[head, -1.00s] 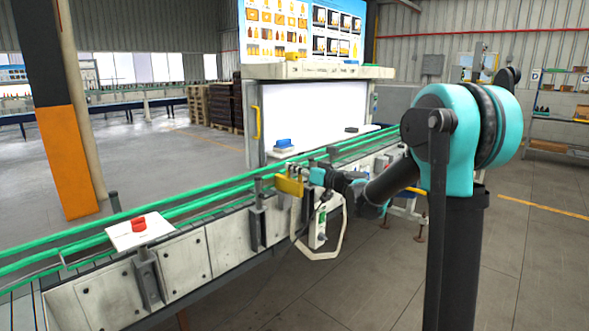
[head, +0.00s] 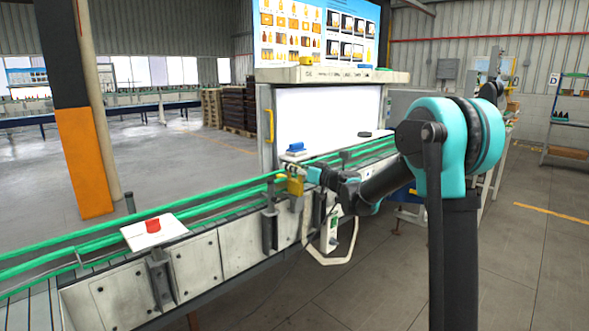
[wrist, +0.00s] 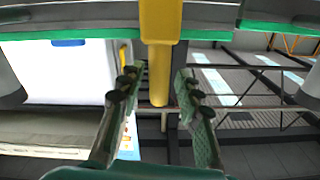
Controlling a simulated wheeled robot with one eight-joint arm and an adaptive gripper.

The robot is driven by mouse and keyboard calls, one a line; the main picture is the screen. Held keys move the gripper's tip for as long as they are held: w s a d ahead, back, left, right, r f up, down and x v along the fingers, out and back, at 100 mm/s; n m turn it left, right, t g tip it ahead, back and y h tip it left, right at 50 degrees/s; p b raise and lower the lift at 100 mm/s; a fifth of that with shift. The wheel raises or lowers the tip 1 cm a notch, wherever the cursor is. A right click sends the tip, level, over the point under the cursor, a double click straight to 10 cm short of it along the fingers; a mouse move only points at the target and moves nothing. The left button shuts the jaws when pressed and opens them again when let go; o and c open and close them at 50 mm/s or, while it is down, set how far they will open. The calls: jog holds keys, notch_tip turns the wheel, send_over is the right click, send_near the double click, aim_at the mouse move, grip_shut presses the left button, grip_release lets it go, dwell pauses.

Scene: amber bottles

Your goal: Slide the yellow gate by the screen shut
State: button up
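The yellow gate (head: 295,186) is a small yellow piece at the green-railed conveyor, in front of the white-panelled cabinet below the screen (head: 318,33). My gripper (head: 308,174) is right at it, on its right side in the head view. In the wrist view the yellow gate (wrist: 161,40) comes down from the top centre, its rounded end between the two fingers. My gripper (wrist: 156,90) is open there, with a gap visible on both sides of the yellow piece.
The green rails (head: 215,206) run along the conveyor close to my gripper. A red button on a white plate (head: 152,228) stands at the left. A blue item (head: 295,148) sits by the cabinet. Open floor (head: 330,290) lies in front.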

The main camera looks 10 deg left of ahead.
jog(key=v, duration=1.2)
jog(key=s+d+f+m+g+h, duration=0.2)
jog(key=s+d+f+h, duration=0.2)
jog(key=s+d+f, duration=0.4)
jog(key=s+d+f+m+g+h, duration=0.2)
jog(key=s+d+f+h, duration=0.3)
jog(key=s+d+f, duration=0.3)
jog(key=s+d+f+m+g+h, duration=0.2)
jog(key=s+d+f, duration=0.6)
jog(key=s, duration=1)
notch_tip(320, 180, down, 5)
jog(key=m+h, duration=0.2)
jog(key=h, duration=0.1)
jog(key=shift+s+d+g, duration=0.2)
jog(key=shift+s+g, duration=0.1)
jog(key=shift+a+r, duration=0.15)
